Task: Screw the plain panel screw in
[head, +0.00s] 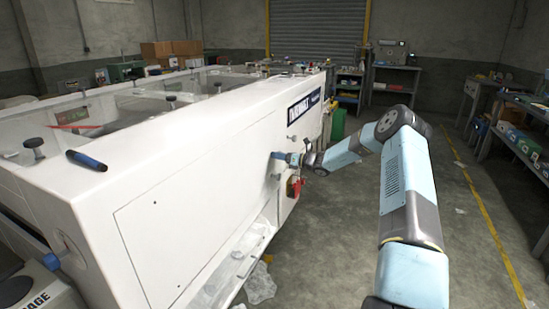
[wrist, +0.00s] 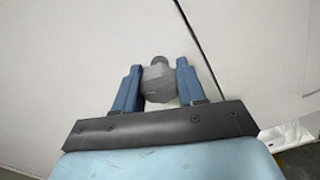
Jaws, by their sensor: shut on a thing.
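My gripper (head: 282,157) is at the side of the long white machine (head: 190,180) in the head view, pointing at its face. In the wrist view my gripper (wrist: 158,84) has its two blue fingers on either side of a grey faceted head, which I take for the plain panel screw (wrist: 160,84). A darker round end sticks out past the fingers toward the white panel (wrist: 75,60). The fingers are shut on it. Whether its tip touches the panel or sits in a hole I cannot tell. In the head view the screw is too small to make out.
A red and yellow switch (head: 294,187) sits on the machine's face just below my gripper. A dark panel seam runs beside the screw in the wrist view. A blue-handled tool (head: 87,160) lies on the machine's top. The floor (head: 335,240) beside the machine is mostly clear.

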